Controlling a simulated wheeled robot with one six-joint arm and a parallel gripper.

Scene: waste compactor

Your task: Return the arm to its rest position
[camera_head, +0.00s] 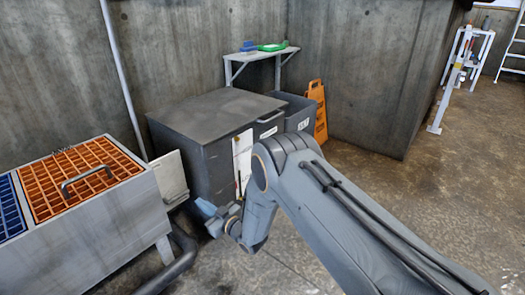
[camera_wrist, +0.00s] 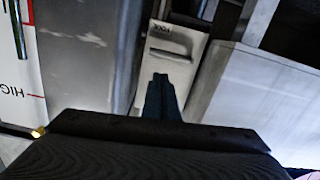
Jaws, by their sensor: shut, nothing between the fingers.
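My arm reaches in from the lower right of the head view and bends down at its elbow. My gripper (camera_head: 208,212) hangs at the arm's end, in front of the dark grey cabinet and right of the metal bench. In the wrist view my gripper (camera_wrist: 160,80) shows as dark fingers pressed together, with nothing between them. Behind the fingertips is a pale panel (camera_wrist: 172,50) with a recessed slot and a small label. I cannot tell the exact gap between the fingertips and the panel.
The metal bench (camera_head: 100,240) with orange and blue grids stands at the left. The dark cabinet (camera_head: 215,113) and a grey bin (camera_head: 298,115) stand behind my gripper. A wall shelf (camera_head: 262,54), an orange floor sign (camera_head: 317,110) and a white frame (camera_head: 458,75) are farther back. Open floor (camera_head: 430,180) lies at the right.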

